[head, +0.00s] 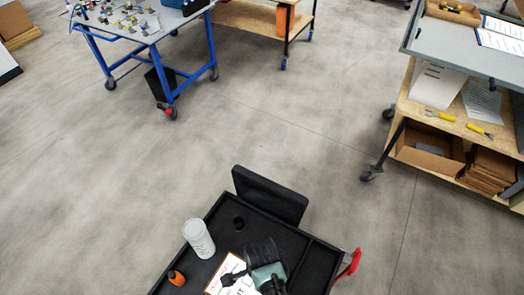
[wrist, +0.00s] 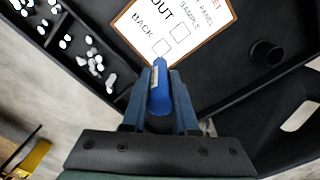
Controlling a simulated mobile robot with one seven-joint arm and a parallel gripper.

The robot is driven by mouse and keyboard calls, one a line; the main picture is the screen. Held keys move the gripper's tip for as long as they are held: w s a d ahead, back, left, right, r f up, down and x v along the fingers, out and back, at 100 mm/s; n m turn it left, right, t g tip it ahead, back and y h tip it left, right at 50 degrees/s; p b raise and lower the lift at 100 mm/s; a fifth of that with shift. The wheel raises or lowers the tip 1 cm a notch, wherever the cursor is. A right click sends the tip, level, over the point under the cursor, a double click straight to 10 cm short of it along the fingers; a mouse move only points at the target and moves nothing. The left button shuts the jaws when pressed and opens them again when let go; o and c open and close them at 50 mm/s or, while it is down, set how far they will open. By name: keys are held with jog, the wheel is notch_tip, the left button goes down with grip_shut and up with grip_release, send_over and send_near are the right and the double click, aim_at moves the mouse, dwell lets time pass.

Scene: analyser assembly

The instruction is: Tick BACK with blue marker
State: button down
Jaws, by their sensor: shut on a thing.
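My gripper (wrist: 160,78) is shut on a blue marker (wrist: 160,95), held between its two fingers in the wrist view. The marker's far end is just below the BACK box (wrist: 161,47) on a white card with a brown frame (wrist: 200,32). I cannot tell whether it touches the card. The BACK box looks empty, as does the OUT box (wrist: 180,33). In the head view the card (head: 220,284) lies in the black cart tray, partly hidden by my gripper (head: 234,279).
The black cart tray (head: 318,268) also holds a white cylindrical container (head: 198,238) and an orange item (head: 176,278). Small white pieces (wrist: 88,40) lie left of the card in the wrist view. A blue-legged table (head: 150,38) and a wooden-shelved cart (head: 455,125) stand beyond open floor.

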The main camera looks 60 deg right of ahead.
jog(key=shift+w+f+b, duration=0.2)
jog(key=shift+f+b, duration=0.25)
jog(key=shift+f, duration=0.15)
notch_tip(320, 180, down, 5)
jog(key=b, duration=0.5)
jog(key=shift+s+f, duration=0.1)
jog(key=shift+f, duration=0.45)
dwell(1.6)
notch_tip(320, 180, up, 7)
jog(key=p, duration=0.7)
jog(key=shift+r, duration=0.15)
jog(key=shift+d, duration=0.1)
dwell(0.6)
